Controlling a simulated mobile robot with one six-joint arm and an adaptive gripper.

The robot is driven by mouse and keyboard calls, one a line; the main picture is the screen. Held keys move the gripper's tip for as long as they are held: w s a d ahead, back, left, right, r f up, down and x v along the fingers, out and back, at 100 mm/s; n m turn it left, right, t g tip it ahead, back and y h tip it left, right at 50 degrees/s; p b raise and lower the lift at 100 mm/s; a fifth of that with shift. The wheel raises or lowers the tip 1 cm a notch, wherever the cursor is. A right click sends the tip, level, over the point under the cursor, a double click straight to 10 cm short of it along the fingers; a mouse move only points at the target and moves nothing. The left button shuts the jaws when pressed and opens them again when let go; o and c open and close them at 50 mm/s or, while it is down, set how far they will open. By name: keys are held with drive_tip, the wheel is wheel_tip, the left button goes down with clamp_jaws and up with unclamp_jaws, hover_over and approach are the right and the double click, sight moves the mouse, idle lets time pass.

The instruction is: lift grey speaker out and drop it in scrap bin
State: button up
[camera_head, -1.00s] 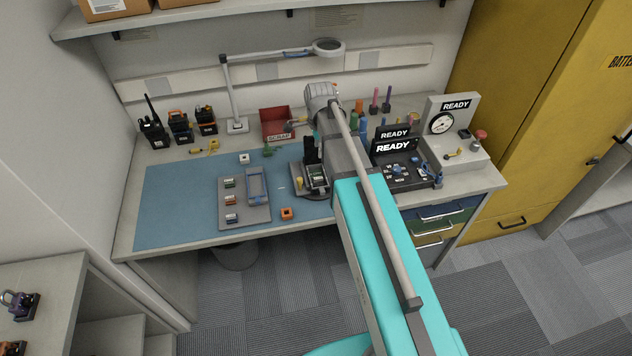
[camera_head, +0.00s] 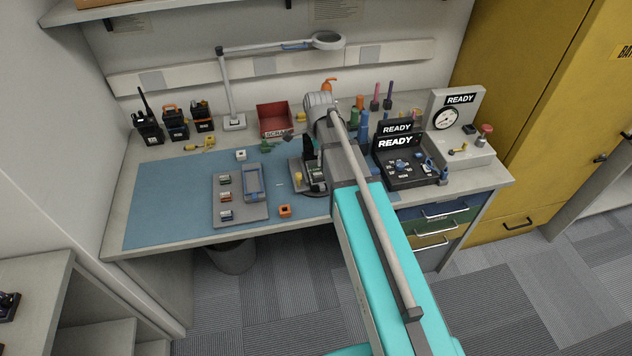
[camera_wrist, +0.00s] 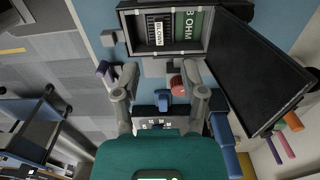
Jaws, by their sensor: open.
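An open black radio case (camera_wrist: 123,24) is at the top of the wrist view, with its dark lid (camera_wrist: 250,70) swung out to the right. Inside it lie a white label reading BLOWN (camera_wrist: 157,31) and a green part marked 8 OHM (camera_wrist: 188,25). I cannot clearly make out the grey speaker's outline. In the head view the radio stands on a fixture (camera_head: 312,176), partly behind my arm. My gripper (camera_wrist: 160,76) is open and empty, its fingertips short of the case in the picture. The red scrap bin (camera_head: 277,133) stands at the back of the bench.
A grey parts tray (camera_head: 240,213) and an orange-rimmed block (camera_head: 285,211) lie on the blue mat (camera_head: 160,215). Several radios (camera_head: 175,123) and a lamp (camera_head: 234,122) stand at the back left. A black READY console (camera_head: 405,168) and a gauge tester (camera_head: 455,130) are at the right.

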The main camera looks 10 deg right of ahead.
sight(318, 176)
drive_tip(key=shift+f+b, duration=0.9)
drive_tip(key=shift+f, duration=0.25)
drive_tip(key=shift+f, duration=0.15)
drive_tip(key=shift+a+f+b, duration=0.1)
drive_tip(key=shift+f+b, duration=2.35)
drive_tip(key=shift+b, duration=0.15)
clamp_jaws()
